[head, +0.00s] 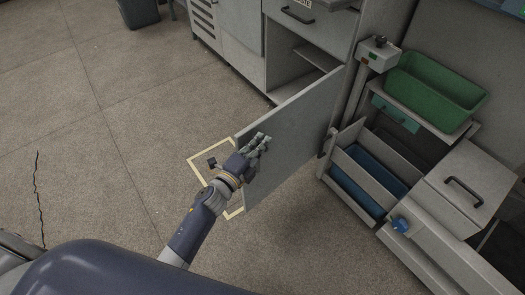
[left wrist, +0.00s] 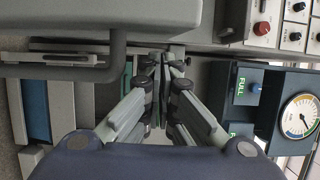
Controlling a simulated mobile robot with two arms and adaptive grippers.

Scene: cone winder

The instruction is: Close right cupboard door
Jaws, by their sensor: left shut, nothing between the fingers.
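The right cupboard door (head: 297,128) is a flat light-grey panel that stands swung wide open in the head view. It joins the cupboard at its right end, and its free edge points to the lower left. The open cupboard (head: 285,62) shows a shelf inside. My left gripper (head: 265,141) is in front of the door's outer face near the free edge, with its fingers shut and empty. I cannot tell if it touches the door. In the left wrist view its fingers (left wrist: 163,88) are together. My right gripper is not in view.
A pale yellow floor outline (head: 197,165) lies beside the door. A green bin (head: 435,90) and an open-topped unit with a blue bin (head: 365,178) stand to the right. A dial gauge (left wrist: 300,116) shows in the left wrist view. The floor at left is mostly clear.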

